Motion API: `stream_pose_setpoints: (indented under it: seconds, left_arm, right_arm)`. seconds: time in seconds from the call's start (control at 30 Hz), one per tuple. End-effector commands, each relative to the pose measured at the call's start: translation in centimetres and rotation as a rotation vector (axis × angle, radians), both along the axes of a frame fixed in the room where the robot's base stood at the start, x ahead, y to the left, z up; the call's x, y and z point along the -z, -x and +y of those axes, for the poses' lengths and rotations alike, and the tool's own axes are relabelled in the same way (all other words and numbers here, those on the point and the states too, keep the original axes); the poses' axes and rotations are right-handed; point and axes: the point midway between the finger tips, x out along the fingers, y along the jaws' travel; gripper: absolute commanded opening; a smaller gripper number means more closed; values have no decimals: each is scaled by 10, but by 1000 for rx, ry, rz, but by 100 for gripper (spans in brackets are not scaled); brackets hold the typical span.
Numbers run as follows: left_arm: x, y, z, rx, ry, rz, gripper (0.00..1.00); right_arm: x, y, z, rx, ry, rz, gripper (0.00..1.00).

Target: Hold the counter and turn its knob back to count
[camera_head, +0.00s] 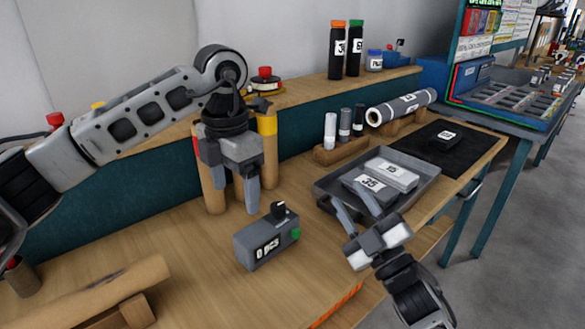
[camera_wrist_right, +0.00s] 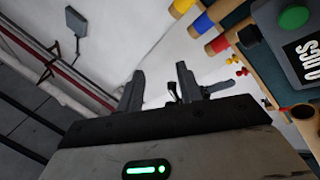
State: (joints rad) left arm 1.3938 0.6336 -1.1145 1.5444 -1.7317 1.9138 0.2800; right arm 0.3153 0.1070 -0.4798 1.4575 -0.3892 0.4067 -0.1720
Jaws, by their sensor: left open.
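The counter (camera_head: 262,246) is a small grey box standing on the wooden table, with a display reading "0 PCS". Its black knob (camera_head: 279,211) is on top and a green button (camera_head: 296,234) is on its right side. My left gripper (camera_head: 238,207) points down just behind and above the counter, open and empty. My right gripper (camera_head: 354,202) is to the right of the counter by the tray's near edge, fingers apart and empty. In the right wrist view its fingers (camera_wrist_right: 160,88) are apart, and part of the counter (camera_wrist_right: 300,50) shows at the upper right.
A grey tray (camera_head: 421,186) with labelled boxes lies right of the counter. Behind are upright rolls (camera_head: 214,188), a holder with small cylinders (camera_head: 340,150) and a shelf with bottles (camera_head: 337,52). A long roll (camera_head: 100,290) lies front left. The table around the counter is clear.

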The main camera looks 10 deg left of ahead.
Motion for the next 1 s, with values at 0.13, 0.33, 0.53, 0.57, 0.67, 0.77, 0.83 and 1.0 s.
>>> stream_pose_setpoints:
  seconds: [0.13, 0.33, 0.53, 0.57, 0.67, 0.77, 0.83, 1.0]
  left_arm:
    - [0, 0, 0, 0, 0, 0, 75]
    - [0, 0, 0, 0, 0, 0, 75]
    - [0, 0, 0, 0, 0, 0, 75]
    - [0, 0, 0, 0, 0, 0, 75]
    - [0, 0, 0, 0, 0, 0, 75]
    - [0, 0, 0, 0, 0, 0, 75]
    - [0, 0, 0, 0, 0, 0, 75]
    - [0, 0, 0, 0, 0, 0, 75]
  right_arm:
    - [-61, -17, 33, -108, 147, -303, 36]
    - [-125, -23, 66, -260, 371, -676, 36]
    - [-171, -18, 87, -442, 651, -1006, 36]
    - [-174, -15, 91, -482, 710, -1051, 36]
    - [-161, 0, 115, -671, 997, -1192, 36]
    - [-119, 10, 131, -860, 1343, -1267, 36]
    - [-95, 10, 132, -949, 1559, -1292, 36]
    - [-62, -1, 121, -1056, 1952, -1316, 36]
